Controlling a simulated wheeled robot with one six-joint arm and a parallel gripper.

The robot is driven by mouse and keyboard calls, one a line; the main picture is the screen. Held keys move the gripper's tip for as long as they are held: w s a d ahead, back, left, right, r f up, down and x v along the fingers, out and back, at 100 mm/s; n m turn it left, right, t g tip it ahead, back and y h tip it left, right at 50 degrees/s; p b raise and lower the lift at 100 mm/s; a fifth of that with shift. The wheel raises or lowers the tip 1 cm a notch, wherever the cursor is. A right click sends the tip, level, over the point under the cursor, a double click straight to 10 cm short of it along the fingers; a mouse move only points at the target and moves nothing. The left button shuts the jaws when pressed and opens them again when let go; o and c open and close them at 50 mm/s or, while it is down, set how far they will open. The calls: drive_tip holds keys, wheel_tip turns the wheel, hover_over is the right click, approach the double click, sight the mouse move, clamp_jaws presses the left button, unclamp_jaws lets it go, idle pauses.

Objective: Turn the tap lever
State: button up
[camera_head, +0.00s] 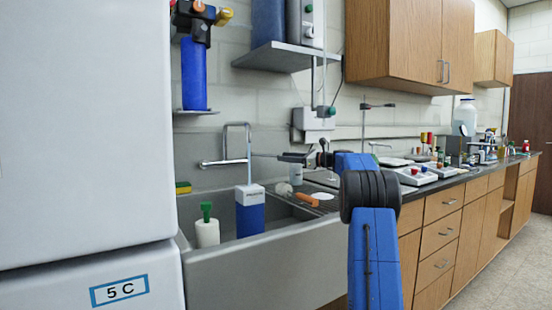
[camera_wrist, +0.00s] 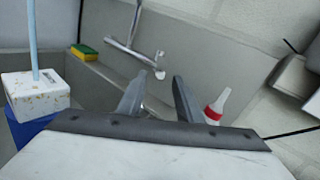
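The metal tap (camera_head: 224,162) is on the wall behind the sink, with a tall bent spout (camera_head: 238,125). In the wrist view the tap (camera_wrist: 128,46) lies beyond my fingers, and a short pale end piece (camera_wrist: 158,74), possibly the lever, appears between and beyond the fingertips. My gripper (camera_head: 282,157) reaches in from the right, above the sink. In the wrist view my gripper (camera_wrist: 159,78) has its two grey fingers apart with nothing held between them. I cannot tell the exact gap between the fingertips and the tap.
The sink (camera_head: 255,260) holds a blue-and-white box (camera_head: 250,215) and a white bottle with green cap (camera_head: 207,230). A yellow-green sponge (camera_head: 183,188) sits on the back rim. A red-banded white bottle (camera_wrist: 215,108) stands close beside the right finger. A shelf (camera_head: 285,55) hangs above.

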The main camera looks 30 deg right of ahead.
drive_tip(key=shift+v, duration=2.6)
